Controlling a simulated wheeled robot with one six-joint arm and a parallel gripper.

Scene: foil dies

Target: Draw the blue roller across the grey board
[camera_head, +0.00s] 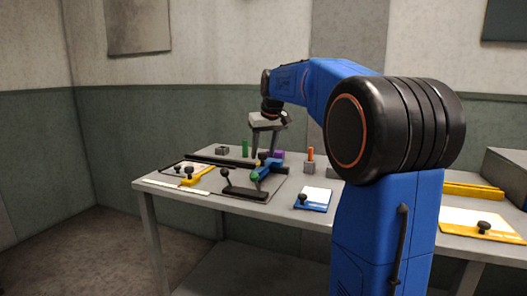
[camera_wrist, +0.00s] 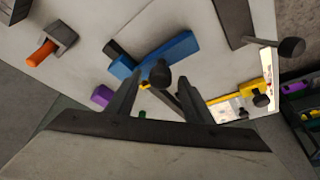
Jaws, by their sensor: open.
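The blue roller (camera_head: 269,168) lies on the grey board (camera_head: 280,187) on the table. In the wrist view the blue roller (camera_wrist: 180,48) is a blue bar with a dark end and a black knob (camera_wrist: 160,73). My gripper (camera_head: 264,152) is open just above the roller, fingers pointing down. In the wrist view my gripper (camera_wrist: 158,82) has a finger on each side of the knob, which shows between the tips. I cannot tell whether the fingers touch it. Part of the grey board (camera_wrist: 215,65) shows beside the roller.
A dark bar with a knob (camera_head: 243,190) lies at the board's front, a yellow tool (camera_head: 198,175) left. A purple block (camera_head: 278,154) and green peg (camera_head: 245,147) stand behind. An orange peg (camera_head: 310,154) and blue-edged white card (camera_head: 314,196) are right.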

